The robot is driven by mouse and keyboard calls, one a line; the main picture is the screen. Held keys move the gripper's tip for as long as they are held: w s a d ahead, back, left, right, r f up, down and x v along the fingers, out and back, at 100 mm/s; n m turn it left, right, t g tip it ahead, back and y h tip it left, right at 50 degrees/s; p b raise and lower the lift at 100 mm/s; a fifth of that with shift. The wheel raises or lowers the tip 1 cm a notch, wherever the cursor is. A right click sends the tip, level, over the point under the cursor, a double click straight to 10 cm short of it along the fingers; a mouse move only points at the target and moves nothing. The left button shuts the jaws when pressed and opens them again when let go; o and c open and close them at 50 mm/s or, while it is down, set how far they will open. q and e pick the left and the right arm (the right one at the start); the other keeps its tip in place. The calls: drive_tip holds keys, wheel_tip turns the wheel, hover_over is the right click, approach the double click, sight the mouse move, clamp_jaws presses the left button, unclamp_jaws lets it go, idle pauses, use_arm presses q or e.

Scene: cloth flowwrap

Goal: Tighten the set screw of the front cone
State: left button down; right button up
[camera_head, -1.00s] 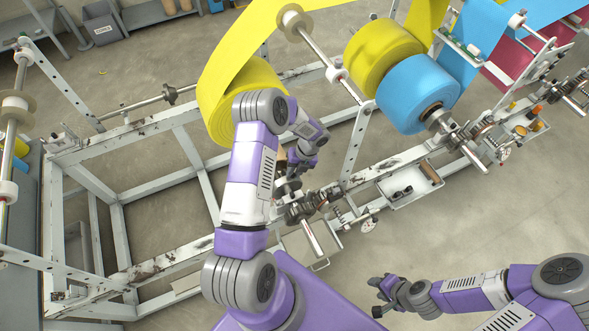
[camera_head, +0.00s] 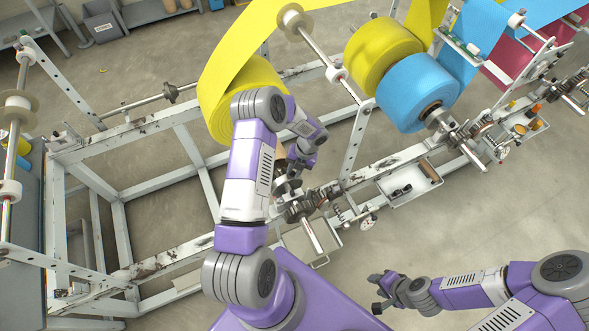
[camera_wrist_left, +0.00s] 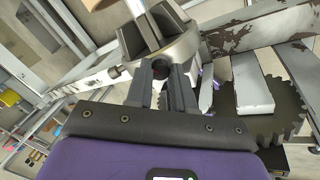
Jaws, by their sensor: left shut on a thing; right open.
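The front cone (camera_wrist_left: 180,48) is a grey metal hub with dark fins on a shaft, close ahead in the left wrist view. My left gripper (camera_wrist_left: 164,78) has its fingertips against the side of the cone's collar. It is shut on the set screw, which is mostly hidden between the fingers; a dark round spot shows at their tips. In the head view my left gripper (camera_head: 298,166) is beside the front end of the near yellow roll (camera_head: 222,112), and my arm covers much of the cone. My right gripper (camera_head: 378,290) is open and empty, low over bare floor.
The machine's white frame (camera_head: 190,253) runs diagonally below. A toothed dark disc (camera_wrist_left: 275,115) is right of the left gripper. A white tray (camera_head: 410,192) sits on the frame to the right. Other yellow (camera_head: 380,52) and blue (camera_head: 415,92) rolls stand behind. Floor around my right gripper is clear.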

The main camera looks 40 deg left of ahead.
use_arm(q)
drive_tip(key=c, duration=1)
unclamp_jaws()
drive_tip(key=v, duration=0.7)
drive_tip(key=shift+w+d+r+p, duration=0.1)
drive_tip(key=shift+r+p, duration=0.15)
drive_tip(key=shift+p, duration=0.15)
